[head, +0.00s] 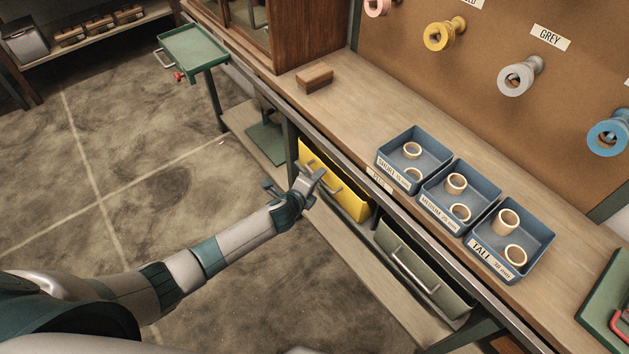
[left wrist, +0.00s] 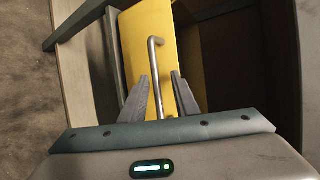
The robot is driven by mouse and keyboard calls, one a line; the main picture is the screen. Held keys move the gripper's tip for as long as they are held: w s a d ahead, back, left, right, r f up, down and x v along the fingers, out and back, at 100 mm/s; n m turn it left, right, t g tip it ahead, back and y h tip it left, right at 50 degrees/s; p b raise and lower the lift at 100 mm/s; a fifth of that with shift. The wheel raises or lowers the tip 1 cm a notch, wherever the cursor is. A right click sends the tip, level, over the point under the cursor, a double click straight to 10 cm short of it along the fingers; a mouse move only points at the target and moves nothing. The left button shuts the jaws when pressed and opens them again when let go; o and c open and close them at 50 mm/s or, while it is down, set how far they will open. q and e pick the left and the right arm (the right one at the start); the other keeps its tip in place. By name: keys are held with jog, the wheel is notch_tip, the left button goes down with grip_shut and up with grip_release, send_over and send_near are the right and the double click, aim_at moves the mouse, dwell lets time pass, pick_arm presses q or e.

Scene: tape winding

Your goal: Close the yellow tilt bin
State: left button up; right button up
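The yellow tilt bin (head: 345,190) hangs under the bench's front edge, its front leaning outward at the top, with a dark opening behind it in the left wrist view. It also shows in the left wrist view (left wrist: 138,40) with its metal bar handle (left wrist: 154,62). My left gripper (head: 316,180) is at the handle in the head view. In the left wrist view its fingers (left wrist: 161,85) stand apart, one on each side of the handle bar, with gaps showing. Part of the bin's front is hidden by the gripper. My right gripper is not in view.
A grey-green bin (head: 420,275) with a bar handle sits right of the yellow one. A lower shelf (head: 345,255) runs beneath. On the bench are blue trays (head: 457,222) with rings and a wooden block (head: 314,77). The floor to the left is clear.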

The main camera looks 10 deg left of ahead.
pick_arm(q)
jog(key=shift+s, duration=0.1)
jog(key=v, duration=1.7)
jog(key=shift+p, duration=0.4)
jog(key=shift+s, duration=0.1)
jog(key=s+f+n+g, duration=0.2)
jog(key=s+f+n, duration=0.3)
jog(key=f, duration=0.4)
jog(key=s+f+n+g+y, duration=0.1)
jog(key=s+f+n, duration=0.4)
jog(key=f, duration=0.3)
jog(key=s+f+n+g, duration=0.2)
jog(key=s+f+n, duration=0.3)
jog(key=f, duration=0.4)
jog(key=s+f+n+g, duration=0.1)
jog(key=s+f+n, duration=0.4)
jog(key=s, duration=0.6)
notch_tip(320, 180, down, 2)
jog(key=shift+d+f, duration=0.25)
jog(key=shift+d, duration=0.25)
